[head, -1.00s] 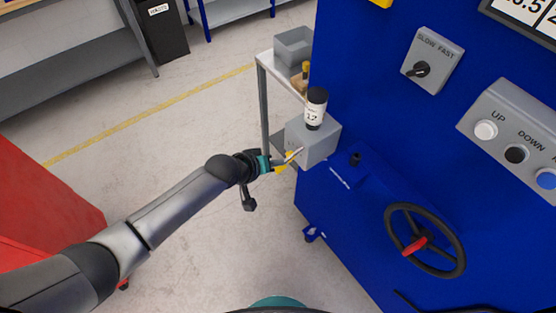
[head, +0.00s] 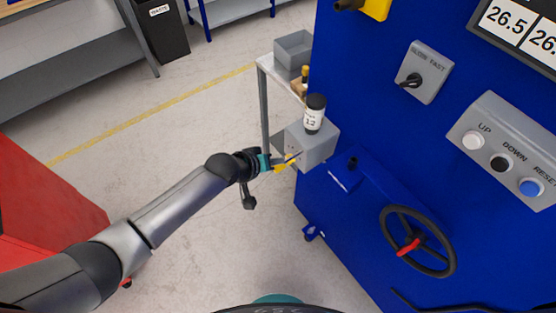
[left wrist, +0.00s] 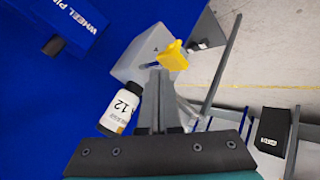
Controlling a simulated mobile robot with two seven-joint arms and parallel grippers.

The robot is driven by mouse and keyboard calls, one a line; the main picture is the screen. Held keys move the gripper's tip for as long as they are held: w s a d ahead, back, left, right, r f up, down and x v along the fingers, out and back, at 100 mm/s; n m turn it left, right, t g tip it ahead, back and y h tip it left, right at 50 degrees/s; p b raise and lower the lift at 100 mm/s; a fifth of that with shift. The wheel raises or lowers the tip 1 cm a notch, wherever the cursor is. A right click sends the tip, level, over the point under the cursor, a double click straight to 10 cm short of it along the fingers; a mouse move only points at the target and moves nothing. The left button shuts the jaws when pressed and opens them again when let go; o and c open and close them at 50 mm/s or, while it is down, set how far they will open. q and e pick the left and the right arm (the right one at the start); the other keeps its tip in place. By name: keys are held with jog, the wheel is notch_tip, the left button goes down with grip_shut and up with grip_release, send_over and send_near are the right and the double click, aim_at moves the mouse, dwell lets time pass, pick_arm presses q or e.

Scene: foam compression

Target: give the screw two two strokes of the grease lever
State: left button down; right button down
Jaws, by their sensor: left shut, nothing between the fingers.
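The grease unit is a grey box (head: 319,150) on the left side of the blue machine, with a black-capped bottle marked 12 (head: 313,116) on top. Its lever has a thin rod and a yellow end (head: 285,166). My left gripper (head: 276,164) is at the lever, shut with nothing between its fingers. In the left wrist view the closed fingertips (left wrist: 152,72) are right beside the yellow end (left wrist: 173,56) and partly cover the rod; I cannot tell whether they touch. The bottle (left wrist: 120,109) is left of the fingers there. My right gripper is not in view.
The blue machine (head: 370,130) fills the right side, with a black handwheel (head: 418,241), a SLOW/FAST switch box (head: 425,72) and a button panel (head: 508,155). A grey side table (head: 264,66) stands behind the box.

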pick_arm(q)
jog(key=shift+r, duration=0.3)
notch_tip(320, 180, up, 5)
jog(key=p, duration=0.5)
jog(key=shift+r+p, duration=0.1)
jog(key=shift+p, duration=0.2)
dwell(0.6)
